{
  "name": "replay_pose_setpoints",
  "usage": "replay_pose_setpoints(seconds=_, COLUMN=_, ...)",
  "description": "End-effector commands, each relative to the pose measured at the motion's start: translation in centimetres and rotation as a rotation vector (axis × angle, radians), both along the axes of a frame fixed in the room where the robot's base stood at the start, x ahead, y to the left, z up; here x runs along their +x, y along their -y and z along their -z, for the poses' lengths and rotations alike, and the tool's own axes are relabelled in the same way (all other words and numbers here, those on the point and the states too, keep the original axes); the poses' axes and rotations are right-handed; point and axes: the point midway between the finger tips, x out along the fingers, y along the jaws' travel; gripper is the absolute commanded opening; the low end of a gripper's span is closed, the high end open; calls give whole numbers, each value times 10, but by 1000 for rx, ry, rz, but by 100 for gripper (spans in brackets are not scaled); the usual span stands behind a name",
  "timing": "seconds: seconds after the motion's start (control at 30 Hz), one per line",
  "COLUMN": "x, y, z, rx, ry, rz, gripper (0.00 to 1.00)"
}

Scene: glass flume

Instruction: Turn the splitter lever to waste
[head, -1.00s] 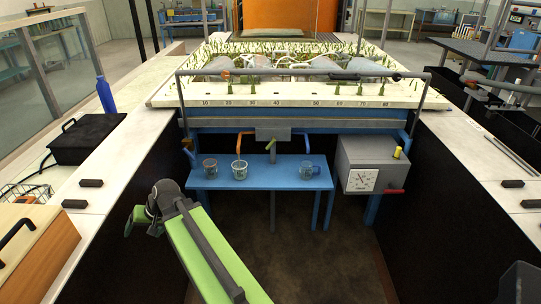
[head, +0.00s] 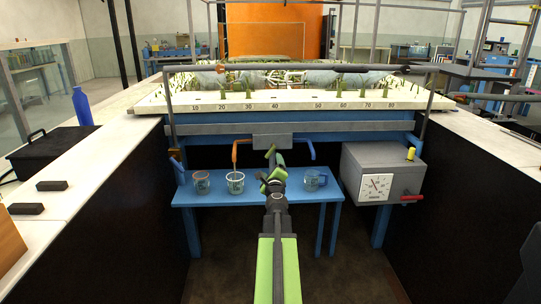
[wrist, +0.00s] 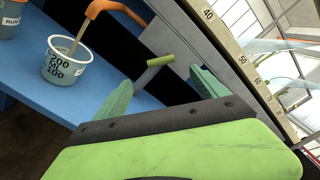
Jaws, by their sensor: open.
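The splitter box (head: 272,141) is grey, with an orange spout (head: 238,149) on its left and a blue spout (head: 304,147) on its right. Its lever (wrist: 160,60) has an olive-green grip on a grey stem; in the head view my gripper partly covers it. My gripper (head: 272,173) is in front of the splitter. In the wrist view its green fingers (wrist: 162,84) are open, with the lever in the gap just beyond their tips, apparently untouched. A thin brownish stream runs from the orange spout into a marked cup (wrist: 80,68).
The blue bench (head: 215,203) holds the cups (head: 201,183) and a glass mug (head: 316,181) below the spouts. A grey box with a dial (head: 376,186) and red handle stands to the right. The flume rim (head: 290,103) is above.

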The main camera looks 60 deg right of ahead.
Motion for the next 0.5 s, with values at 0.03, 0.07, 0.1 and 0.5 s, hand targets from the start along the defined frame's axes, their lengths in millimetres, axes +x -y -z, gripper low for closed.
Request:
replay_pose_setpoints(seconds=0.03, x=9, y=16, z=0, rx=-1, ry=-1, rz=1, gripper=83)
replay_pose_setpoints(seconds=0.07, x=13, y=23, z=0, rx=0, ry=-1, rz=2, gripper=83)
replay_pose_setpoints(seconds=0.1, x=18, y=32, z=0, rx=-1, ry=-1, rz=4, gripper=83)
replay_pose_setpoints(seconds=0.5, x=69, y=110, z=0, rx=-2, ry=-2, rz=7, gripper=83)
